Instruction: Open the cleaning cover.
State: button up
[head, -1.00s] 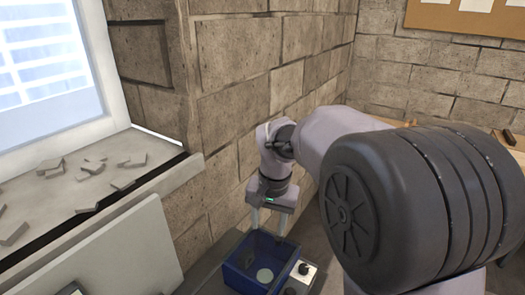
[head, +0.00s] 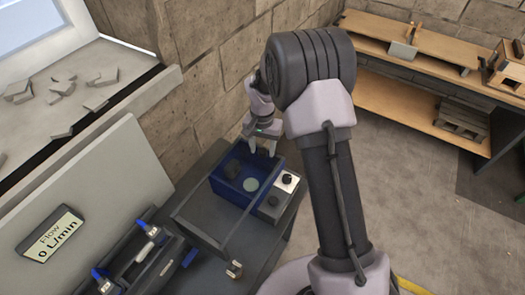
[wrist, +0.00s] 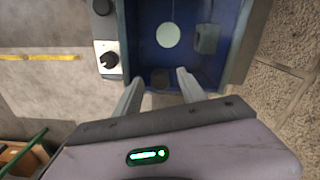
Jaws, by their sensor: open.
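A blue open-topped box (head: 230,195) stands on the dark bench in the head view, with a pale disc (head: 251,184) and a dark lump (head: 232,168) inside. It also shows in the wrist view (wrist: 147,25). A dark rectangular frame (head: 197,237) adjoins the box's near side; I cannot tell whether this is the cleaning cover. My gripper (head: 262,149) is open and empty above the far end of the box.
A panel with a black knob (head: 287,179) sits right of the box. A flow display reading 0 L/min (head: 52,235) and blue-handled parts (head: 150,232) are at the left. The brick wall (head: 190,105) is close behind. Open floor (head: 415,190) lies to the right.

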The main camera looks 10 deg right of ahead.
jog(key=shift+f, duration=0.45)
jog(key=shift+c, duration=0.5)
grip_shut()
dwell(0.6)
